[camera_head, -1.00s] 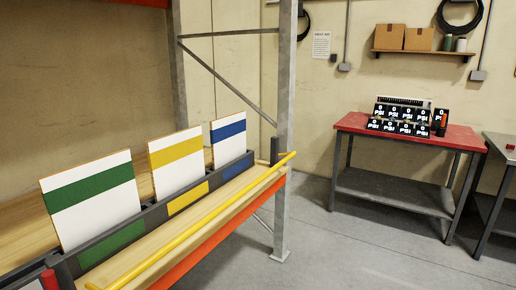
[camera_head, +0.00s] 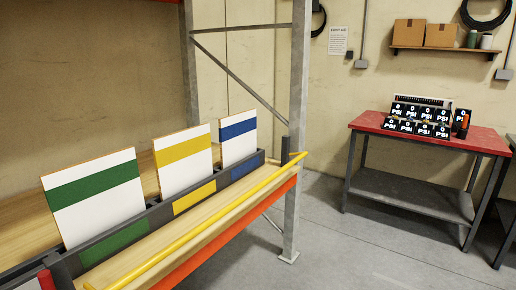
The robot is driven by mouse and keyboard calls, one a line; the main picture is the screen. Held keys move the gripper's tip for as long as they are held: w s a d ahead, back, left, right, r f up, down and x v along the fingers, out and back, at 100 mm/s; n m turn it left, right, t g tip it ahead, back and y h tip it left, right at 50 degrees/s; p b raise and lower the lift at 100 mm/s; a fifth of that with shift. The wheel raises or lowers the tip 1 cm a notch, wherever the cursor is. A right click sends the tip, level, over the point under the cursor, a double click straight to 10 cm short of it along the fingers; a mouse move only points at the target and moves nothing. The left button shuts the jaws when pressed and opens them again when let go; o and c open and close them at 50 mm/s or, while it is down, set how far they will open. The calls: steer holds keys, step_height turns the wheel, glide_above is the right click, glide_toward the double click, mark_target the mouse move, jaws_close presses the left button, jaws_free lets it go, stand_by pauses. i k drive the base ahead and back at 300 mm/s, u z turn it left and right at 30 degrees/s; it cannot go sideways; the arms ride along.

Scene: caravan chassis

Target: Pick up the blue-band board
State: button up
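The blue-band board (camera_head: 238,150) is a white panel with a blue stripe across its upper part. It stands upright, leaning slightly back, in the far end of a dark slotted rack (camera_head: 149,218) on the wooden shelf. A blue label (camera_head: 245,168) marks its place on the rack front. The yellow-band board (camera_head: 184,176) stands just left of it, and the green-band board (camera_head: 97,214) is nearer still. The lower edges of the boards are hidden behind the rack front. My gripper is not in view.
A yellow rail (camera_head: 205,220) runs along the shelf front, above an orange beam (camera_head: 231,236). A grey upright post (camera_head: 297,130) stands just right of the blue-band board. A red-topped table (camera_head: 369,125) with PSI displays stands at right. The floor between is clear.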

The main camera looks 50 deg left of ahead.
mark_target(238, 132)
steer(key=i, duration=3.95)
steer(key=u, duration=0.65)
